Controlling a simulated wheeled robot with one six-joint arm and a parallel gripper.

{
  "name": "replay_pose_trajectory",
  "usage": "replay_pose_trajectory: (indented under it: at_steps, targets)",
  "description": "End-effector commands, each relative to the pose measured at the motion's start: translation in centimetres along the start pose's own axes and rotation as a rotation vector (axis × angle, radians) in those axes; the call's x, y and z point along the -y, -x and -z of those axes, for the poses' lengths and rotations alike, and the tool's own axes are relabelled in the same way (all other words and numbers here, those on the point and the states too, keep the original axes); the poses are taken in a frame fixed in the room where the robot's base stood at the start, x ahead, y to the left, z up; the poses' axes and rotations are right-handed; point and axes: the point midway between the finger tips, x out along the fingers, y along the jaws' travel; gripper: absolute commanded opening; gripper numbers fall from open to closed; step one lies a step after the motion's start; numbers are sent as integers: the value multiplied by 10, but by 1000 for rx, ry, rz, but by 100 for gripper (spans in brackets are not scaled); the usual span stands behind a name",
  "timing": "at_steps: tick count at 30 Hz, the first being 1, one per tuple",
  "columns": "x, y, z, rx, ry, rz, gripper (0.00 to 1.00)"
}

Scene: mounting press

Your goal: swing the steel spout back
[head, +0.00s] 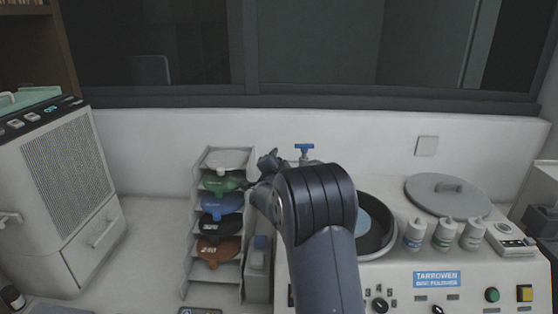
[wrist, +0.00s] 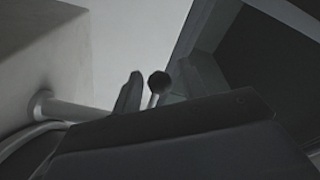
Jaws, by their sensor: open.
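In the head view the blue tap handle (head: 304,149) stands at the back of the disc polisher, just behind my arm. I cannot make out the steel spout there; my arm covers the area below the handle and part of the bowl (head: 385,232). My gripper (head: 259,174) is open, left of the tap and in front of the rack's right side. In the wrist view a thin rod with a dark ball knob (wrist: 158,82) shows between the two fingers of my gripper (wrist: 165,86). Contact is not visible. A pale tube (wrist: 70,109) lies left of the fingers; I cannot tell whether it is the spout.
A rack (head: 216,282) with coloured discs stands close left of my gripper. Several bottles (head: 443,235) and a round grey lid (head: 447,194) sit on the polisher's right side. A large grey unit (head: 62,185) stands far left. The wall and window are behind.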

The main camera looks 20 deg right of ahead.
Motion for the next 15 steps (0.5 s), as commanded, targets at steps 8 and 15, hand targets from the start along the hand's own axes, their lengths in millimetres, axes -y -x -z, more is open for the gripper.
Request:
replay_pose_trajectory:
  at_steps: [8, 15]
  targets:
    - [0, 0, 0, 0, 0, 0, 28]
    - [0, 0, 0, 0, 0, 0, 9]
